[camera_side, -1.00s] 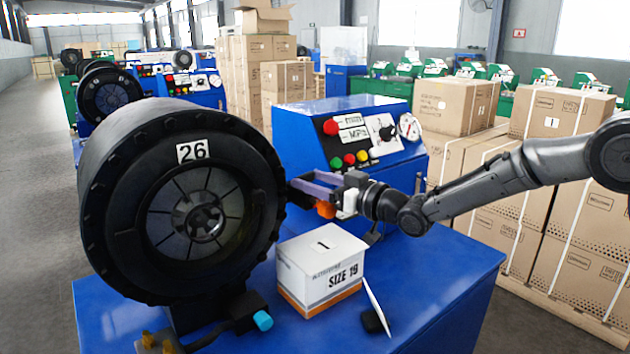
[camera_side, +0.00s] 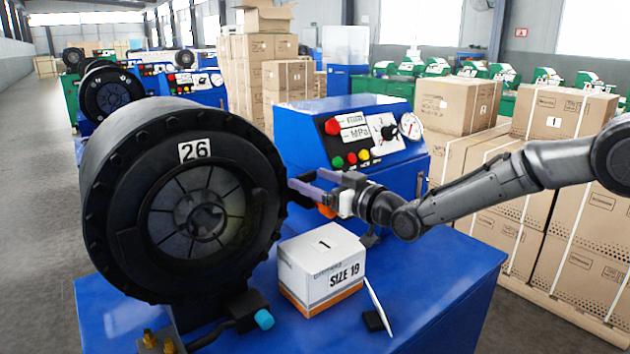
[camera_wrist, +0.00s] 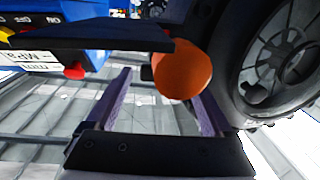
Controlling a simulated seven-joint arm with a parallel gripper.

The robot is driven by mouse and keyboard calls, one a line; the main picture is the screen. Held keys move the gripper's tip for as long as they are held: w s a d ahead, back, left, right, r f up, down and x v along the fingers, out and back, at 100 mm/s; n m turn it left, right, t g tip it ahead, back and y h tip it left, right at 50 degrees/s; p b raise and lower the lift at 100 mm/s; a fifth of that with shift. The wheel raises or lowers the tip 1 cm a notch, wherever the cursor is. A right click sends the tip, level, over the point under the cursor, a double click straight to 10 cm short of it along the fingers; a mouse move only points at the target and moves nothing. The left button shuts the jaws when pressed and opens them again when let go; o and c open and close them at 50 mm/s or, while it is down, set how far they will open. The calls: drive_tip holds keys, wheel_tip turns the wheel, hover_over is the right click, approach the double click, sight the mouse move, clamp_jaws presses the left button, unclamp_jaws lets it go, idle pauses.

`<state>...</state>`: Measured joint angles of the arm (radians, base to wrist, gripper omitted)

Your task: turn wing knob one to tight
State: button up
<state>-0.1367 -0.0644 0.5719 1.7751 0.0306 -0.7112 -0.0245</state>
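An orange rounded knob (camera_side: 326,211), which may be wing knob one, shows partly behind my gripper (camera_side: 306,179) in the side view, to the right of the big black crimper head (camera_side: 130,215) marked 26. In the wrist view the orange knob (camera_wrist: 182,69) is large, overlapping the right purple finger of my gripper (camera_wrist: 160,84). The left finger stands clear of it, with a gap between. My gripper is open. Whether the right finger touches the knob I cannot tell. The knob's wings and any tight mark cannot be made out.
A blue control box (camera_side: 350,140) with buttons and a gauge stands behind my gripper. A white SIZE 19 carton (camera_side: 322,262) sits on the blue bench (camera_side: 440,285) below. A blue-tipped lever (camera_side: 263,319) lies in front. Stacked cartons (camera_side: 580,200) stand to the right.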

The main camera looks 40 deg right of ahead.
idle(0.3)
drive_tip(key=s, duration=0.4)
drive_tip(key=s+d, duration=0.1)
drive_tip(key=s, duration=0.8)
drive_tip(key=shift+s+d, duration=0.3)
drive_tip(key=shift+s, duration=0.1)
drive_tip(key=w, duration=0.4)
drive_tip(key=w+a, duration=0.1)
drive_tip(key=w, duration=0.9)
drive_tip(key=shift+a, duration=0.3)
drive_tip(key=shift+s, duration=0.1)
drive_tip(key=c, duration=1.3)
drive_tip(key=shift+c, duration=0.2)
